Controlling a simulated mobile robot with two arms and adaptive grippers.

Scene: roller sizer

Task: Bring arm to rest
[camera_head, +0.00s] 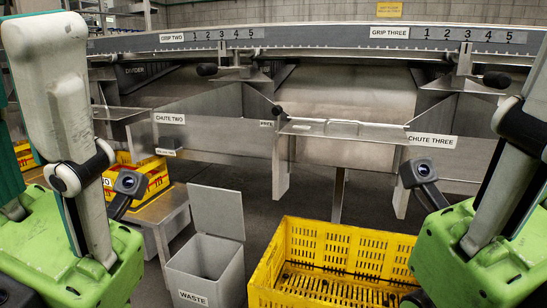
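My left arm (55,95) stands at the left edge, its thick pale link upright above a dark joint and a green housing. My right arm (505,190) comes in at the right edge, a pale link slanting down to a green housing. No fingertips of either gripper can be made out. A short dark part with a square end shows beside each arm; I cannot tell what it is. Neither arm visibly holds anything.
Metal chutes labelled CHUTE TWO (210,120) and CHUTE THREE (400,135) lie ahead below a numbered rail. A yellow crate (345,240) stands at the front centre, with a grey waste bin (208,265) left of it. Another yellow crate (150,178) sits on a low stand.

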